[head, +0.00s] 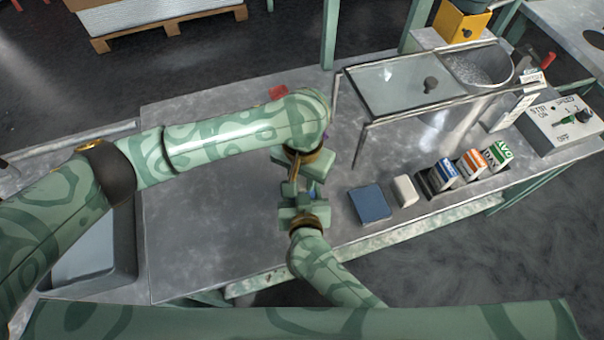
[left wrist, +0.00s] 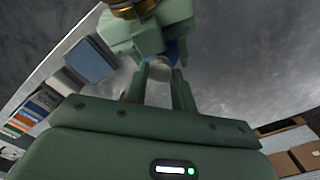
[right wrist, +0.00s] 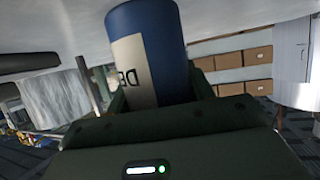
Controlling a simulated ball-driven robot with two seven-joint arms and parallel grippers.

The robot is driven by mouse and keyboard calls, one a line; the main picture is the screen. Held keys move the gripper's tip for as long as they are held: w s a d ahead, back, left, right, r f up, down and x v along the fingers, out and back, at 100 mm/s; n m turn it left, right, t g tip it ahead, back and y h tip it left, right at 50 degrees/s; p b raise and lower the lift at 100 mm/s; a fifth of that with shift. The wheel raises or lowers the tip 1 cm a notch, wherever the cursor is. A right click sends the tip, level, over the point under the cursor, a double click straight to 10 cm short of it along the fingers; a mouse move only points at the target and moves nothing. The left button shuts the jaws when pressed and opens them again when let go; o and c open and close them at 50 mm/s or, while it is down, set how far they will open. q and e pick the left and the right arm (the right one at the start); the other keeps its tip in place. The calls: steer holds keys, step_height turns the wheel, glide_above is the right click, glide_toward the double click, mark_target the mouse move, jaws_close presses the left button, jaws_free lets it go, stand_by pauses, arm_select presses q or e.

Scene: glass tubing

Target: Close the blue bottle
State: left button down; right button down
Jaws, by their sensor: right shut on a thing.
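The blue bottle (right wrist: 158,40) has a cream label with dark letters and stands large between the fingers of my right gripper (right wrist: 158,95) in the right wrist view. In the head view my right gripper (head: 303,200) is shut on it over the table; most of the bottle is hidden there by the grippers. My left gripper (head: 303,172) comes down close to it from the far side. In the left wrist view the left fingers (left wrist: 160,85) stand apart around a small whitish end piece (left wrist: 161,69); I cannot tell whether it is a cap or the neck.
A blue box (head: 370,204) and a white block (head: 405,190) lie on the grey table (head: 210,220) to the right, with several labelled cartons (head: 470,164) beyond. A glass-topped frame (head: 400,85) stands at the back right. A small red thing (head: 278,92) lies at the back edge. The left table is clear.

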arm_select(q)
steer(key=m, duration=0.3)
steer(key=c, duration=1.2)
jaws_free()
steer(key=shift+o, duration=0.2)
steer(key=shift+r, duration=2.25)
